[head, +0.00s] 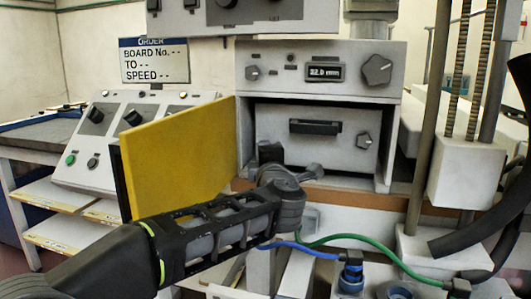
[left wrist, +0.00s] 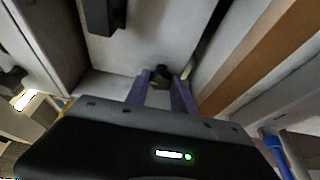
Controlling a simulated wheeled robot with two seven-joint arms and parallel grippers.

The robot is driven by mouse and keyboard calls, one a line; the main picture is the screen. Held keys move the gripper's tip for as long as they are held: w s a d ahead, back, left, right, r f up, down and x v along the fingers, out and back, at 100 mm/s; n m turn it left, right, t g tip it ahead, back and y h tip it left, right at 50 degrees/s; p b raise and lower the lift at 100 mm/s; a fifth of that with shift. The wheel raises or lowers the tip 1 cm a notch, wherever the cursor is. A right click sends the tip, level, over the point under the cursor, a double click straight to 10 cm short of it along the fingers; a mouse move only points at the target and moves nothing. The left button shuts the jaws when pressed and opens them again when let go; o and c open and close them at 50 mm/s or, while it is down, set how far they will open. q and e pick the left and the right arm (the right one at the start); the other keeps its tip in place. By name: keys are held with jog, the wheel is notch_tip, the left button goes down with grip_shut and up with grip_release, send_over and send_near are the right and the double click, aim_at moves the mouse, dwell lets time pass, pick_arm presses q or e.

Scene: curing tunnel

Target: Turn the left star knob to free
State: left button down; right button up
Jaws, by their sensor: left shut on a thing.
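The left star knob (left wrist: 161,74) is small and dark and shows in the left wrist view between my left gripper's two purple fingers. My left gripper (left wrist: 160,90) is shut on it; the fingers hide part of the knob, so I cannot read its setting. In the head view my left arm reaches from the lower left to the lower left corner of the grey front panel (head: 290,150), and the wrist and gripper cover the knob there. The right star knob (head: 366,140) is in plain sight on the panel's right side. My right gripper is not in view.
A black handle (head: 315,127) sits mid-panel. Above are a display (head: 325,72) and a large dark knob (head: 377,69). A yellow door (head: 180,150) stands open left of the panel, close to my arm.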

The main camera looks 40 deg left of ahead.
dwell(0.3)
pick_arm(q)
jog(key=c, duration=1.1)
grip_release()
jog(key=shift+p+v, duration=0.45)
jog(key=shift+v, duration=3.45)
